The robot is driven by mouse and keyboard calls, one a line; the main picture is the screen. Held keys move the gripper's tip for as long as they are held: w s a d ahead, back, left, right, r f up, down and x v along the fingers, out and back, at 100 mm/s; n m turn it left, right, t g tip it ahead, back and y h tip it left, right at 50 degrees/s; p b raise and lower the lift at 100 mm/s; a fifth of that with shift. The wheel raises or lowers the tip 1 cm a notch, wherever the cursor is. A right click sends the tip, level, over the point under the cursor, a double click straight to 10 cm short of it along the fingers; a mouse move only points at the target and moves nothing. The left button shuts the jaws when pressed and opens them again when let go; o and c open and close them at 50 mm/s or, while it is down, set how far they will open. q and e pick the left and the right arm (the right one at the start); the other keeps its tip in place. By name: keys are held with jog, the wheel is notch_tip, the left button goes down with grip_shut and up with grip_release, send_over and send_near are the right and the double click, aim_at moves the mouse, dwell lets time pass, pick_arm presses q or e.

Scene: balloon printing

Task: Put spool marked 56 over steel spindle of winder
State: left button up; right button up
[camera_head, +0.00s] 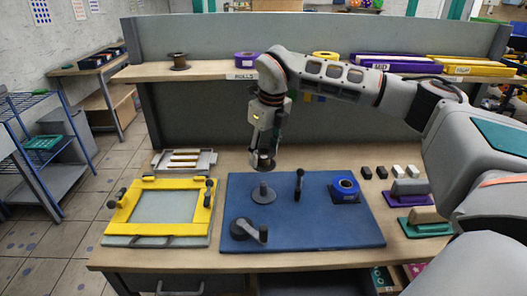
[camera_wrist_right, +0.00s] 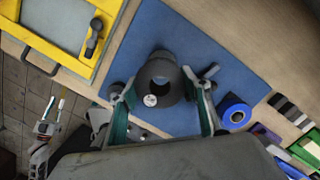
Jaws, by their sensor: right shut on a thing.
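My right gripper (camera_head: 263,152) is shut on a dark grey spool (camera_head: 263,162) and holds it in the air above the blue board. In the right wrist view the spool (camera_wrist_right: 161,80) sits between the two fingers, its round hole showing. A white round label is on it, too small to read. The winder's steel spindle (camera_head: 263,189) rises from a round grey disc on the blue board, below the spool and apart from it. In the right wrist view I cannot make out the spindle. What looks like my left gripper (camera_wrist_right: 46,128) shows at that view's left edge.
The blue board (camera_head: 310,232) also carries a crank (camera_head: 247,232), an upright black-topped post (camera_head: 299,184) and a blue roll (camera_head: 345,187). A yellow frame (camera_head: 120,212) lies to the left. Stamps and small blocks stand to the right. A shelf with rolls (camera_head: 215,70) runs behind.

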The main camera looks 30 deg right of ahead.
aim_at(264, 183)
jog(key=shift+f, duration=4.15)
jog(key=shift+f+b, duration=0.35)
jog(key=shift+f, duration=1)
jog(key=shift+f+b, duration=0.35)
jog(key=shift+b, duration=0.05)
pick_arm(q)
jog(key=shift+w+d+r+t+h, duration=0.3)
jog(key=shift+w+d+r, duration=0.15)
jog(key=shift+w+d, duration=0.3)
